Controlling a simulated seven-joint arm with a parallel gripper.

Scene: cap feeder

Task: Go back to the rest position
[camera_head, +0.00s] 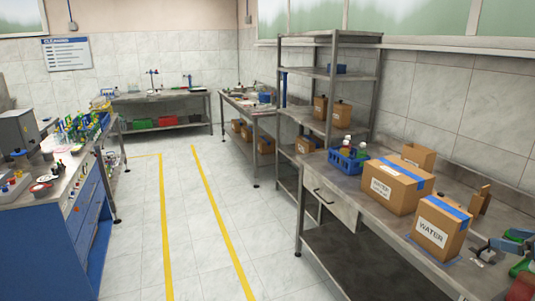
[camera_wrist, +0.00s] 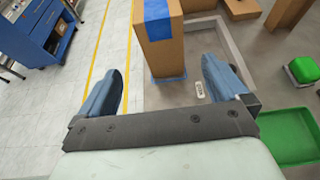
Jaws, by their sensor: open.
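My gripper (camera_wrist: 162,66) is open in the wrist view, its two blue fingers spread wide with nothing held between them. Beyond the fingertips stands a cardboard box (camera_wrist: 163,55) with blue tape on its top. Most of my arm is outside the head view.
A larger WATER box (camera_head: 394,186) and a blue crate (camera_head: 347,160) with bottles stand farther along the bench. A metal shelf (camera_head: 333,75) rises behind. A blue cabinet (camera_head: 60,235) stands left; the floor between is clear.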

